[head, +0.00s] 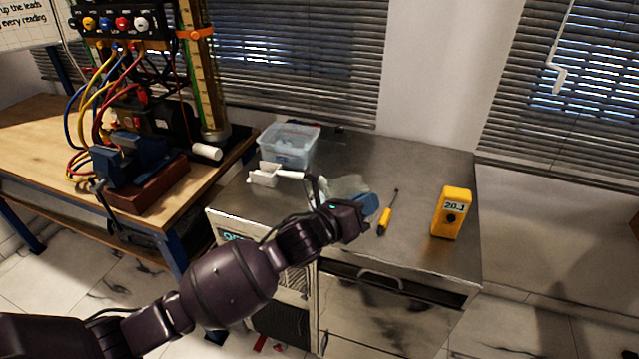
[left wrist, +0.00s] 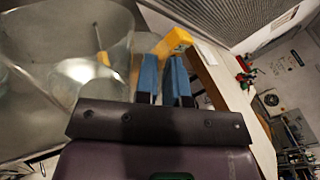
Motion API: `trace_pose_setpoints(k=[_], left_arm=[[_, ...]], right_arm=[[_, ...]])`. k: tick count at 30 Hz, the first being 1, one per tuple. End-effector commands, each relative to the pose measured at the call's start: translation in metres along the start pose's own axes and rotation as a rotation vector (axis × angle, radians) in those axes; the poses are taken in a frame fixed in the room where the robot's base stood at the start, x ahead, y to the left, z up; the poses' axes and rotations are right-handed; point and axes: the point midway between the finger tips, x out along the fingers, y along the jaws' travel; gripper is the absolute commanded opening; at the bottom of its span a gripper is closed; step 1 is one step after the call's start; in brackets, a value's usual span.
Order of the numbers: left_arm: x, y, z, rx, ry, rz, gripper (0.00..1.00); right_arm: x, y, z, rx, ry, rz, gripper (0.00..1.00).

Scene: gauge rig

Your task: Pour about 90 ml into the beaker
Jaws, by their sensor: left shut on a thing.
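My left gripper (head: 369,204) reaches over the metal bench from the left, its blue fingers shut on a clear see-through vessel (head: 344,186). In the left wrist view the vessel (left wrist: 50,45) fills the left side, large and close, beside the blue fingers (left wrist: 165,80). The part between the fingers is hard to make out. I cannot tell a level of liquid in it, and its tilt is unclear. I cannot pick out a second clear vessel as the beaker with certainty; the arm and the clear walls overlap there. My right gripper is not in view.
On the metal bench (head: 405,165) stand a clear tub (head: 289,147), a white holder (head: 263,178), a yellow screwdriver (head: 385,221) and a yellow meter (head: 452,213). A wooden bench with a wired rig and a vise (head: 130,155) is at left. The bench's back right is clear.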

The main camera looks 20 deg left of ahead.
Motion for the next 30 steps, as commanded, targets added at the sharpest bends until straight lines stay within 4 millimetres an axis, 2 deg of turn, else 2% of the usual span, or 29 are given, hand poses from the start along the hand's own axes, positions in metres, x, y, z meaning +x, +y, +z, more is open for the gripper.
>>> trace_pose_setpoints(k=[15, 25, 30], left_arm=[[0.0, -0.009, -0.039, 0.234, 0.0, 0.0, 0.0], [0.0, -0.011, -0.069, 0.435, 0.002, 0.001, 0.0], [0.001, -0.012, -0.078, 0.515, 0.001, 0.002, 0.0]], right_arm=[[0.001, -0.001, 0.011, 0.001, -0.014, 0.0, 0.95], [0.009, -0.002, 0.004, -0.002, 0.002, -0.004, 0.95], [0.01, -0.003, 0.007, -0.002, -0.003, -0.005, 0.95]])
